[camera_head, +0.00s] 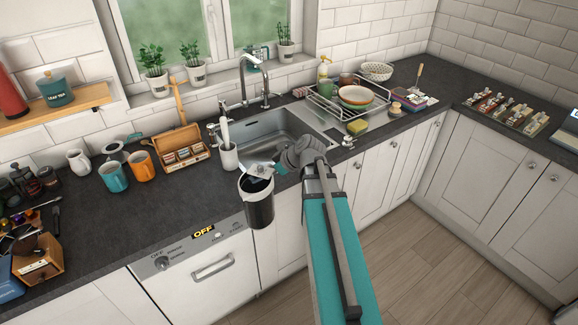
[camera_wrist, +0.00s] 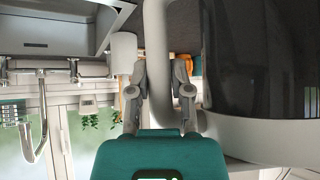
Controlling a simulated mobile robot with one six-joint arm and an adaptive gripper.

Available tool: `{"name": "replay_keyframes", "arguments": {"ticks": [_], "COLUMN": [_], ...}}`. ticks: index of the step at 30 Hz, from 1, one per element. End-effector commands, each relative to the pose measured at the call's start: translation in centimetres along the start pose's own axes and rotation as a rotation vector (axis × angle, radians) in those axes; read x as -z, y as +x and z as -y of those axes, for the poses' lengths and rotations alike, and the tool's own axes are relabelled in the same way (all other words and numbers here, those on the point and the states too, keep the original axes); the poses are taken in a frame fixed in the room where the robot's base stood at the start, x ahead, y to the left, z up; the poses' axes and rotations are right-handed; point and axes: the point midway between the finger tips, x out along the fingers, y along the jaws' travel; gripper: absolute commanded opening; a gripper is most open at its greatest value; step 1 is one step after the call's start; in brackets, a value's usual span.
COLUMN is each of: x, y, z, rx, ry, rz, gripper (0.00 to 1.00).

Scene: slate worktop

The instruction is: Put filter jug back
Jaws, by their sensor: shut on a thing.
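The filter jug (camera_head: 258,208) is a dark, see-through jug with a pale rim and base. My gripper (camera_head: 257,170) is shut on its handle and holds it in front of the worktop's front edge, above the dishwasher's right side. In the wrist view the pale handle (camera_wrist: 157,40) runs between the two fingers of my gripper (camera_wrist: 160,75), and the dark jug body (camera_wrist: 260,60) fills the right side. The jug looks roughly upright in the head view. The fingertips are partly hidden there.
The sink (camera_head: 272,135) lies behind the jug, with a white cylinder (camera_head: 228,155) by its left edge. Orange (camera_head: 142,166) and blue (camera_head: 113,176) mugs and a wooden box (camera_head: 180,147) stand left. A dish rack (camera_head: 342,100) stands right. Worktop (camera_head: 170,210) left of the jug is clear.

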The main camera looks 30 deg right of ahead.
Motion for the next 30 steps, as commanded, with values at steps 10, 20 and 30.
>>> {"name": "replay_keyframes", "arguments": {"ticks": [10, 20, 30], "x": [2.3, 3.2, 3.3], "y": [4.5, 6.2, 6.3], "z": [8.6, 12.8, 13.1], "rx": [0.132, 0.196, 0.202], "ry": [-0.129, -0.194, -0.200], "rz": [-0.004, -0.004, -0.005], "gripper": [0.00, 0.00, 0.00]}}
